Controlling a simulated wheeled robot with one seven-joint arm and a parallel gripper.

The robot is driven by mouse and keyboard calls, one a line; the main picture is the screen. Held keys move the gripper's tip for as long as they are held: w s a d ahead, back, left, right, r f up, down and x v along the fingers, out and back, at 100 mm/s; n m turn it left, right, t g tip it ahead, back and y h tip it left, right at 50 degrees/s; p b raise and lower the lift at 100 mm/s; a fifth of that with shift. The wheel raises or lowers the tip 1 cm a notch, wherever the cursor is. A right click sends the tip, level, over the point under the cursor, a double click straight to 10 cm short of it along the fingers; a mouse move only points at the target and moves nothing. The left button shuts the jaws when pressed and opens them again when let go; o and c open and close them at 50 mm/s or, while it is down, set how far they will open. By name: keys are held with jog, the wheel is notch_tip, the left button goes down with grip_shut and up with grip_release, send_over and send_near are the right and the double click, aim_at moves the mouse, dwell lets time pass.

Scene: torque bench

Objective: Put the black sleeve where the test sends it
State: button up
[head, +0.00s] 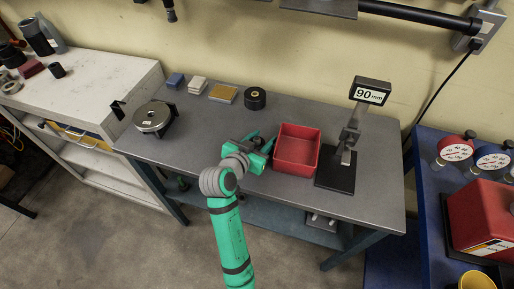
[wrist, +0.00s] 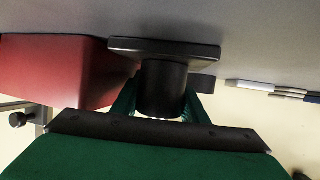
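The black sleeve (wrist: 161,90) is a dark cylinder with a wide flat flange, seen close up in the wrist view. My gripper (wrist: 161,103) has a green finger on each side of it and looks shut on it. In the head view my gripper (head: 258,143) is over the front middle of the bench, just left of the red bin (head: 297,149). The arm and fingers mostly hide the sleeve there. I cannot tell whether the flange touches the bench. A gauge on a black stand, with a display (head: 370,92) reading 90 mm, stands right of the bin.
A black round piece (head: 255,98), a tan-topped block (head: 223,93), pale blocks (head: 197,85) and a blue block (head: 175,81) line the bench's back. A round metal device (head: 153,117) sits at the left. The bench (head: 205,125) is clear between it and my gripper.

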grip_shut()
jog(key=shift+r, duration=0.25)
jog(key=shift+r, duration=2.1)
jog(key=shift+r, duration=0.1)
jog(key=shift+w+r, duration=0.15)
jog(key=shift+r, duration=0.55)
jog(key=shift+d+r, duration=0.15)
jog(key=shift+r, duration=2.25)
jog(key=shift+a, duration=0.2)
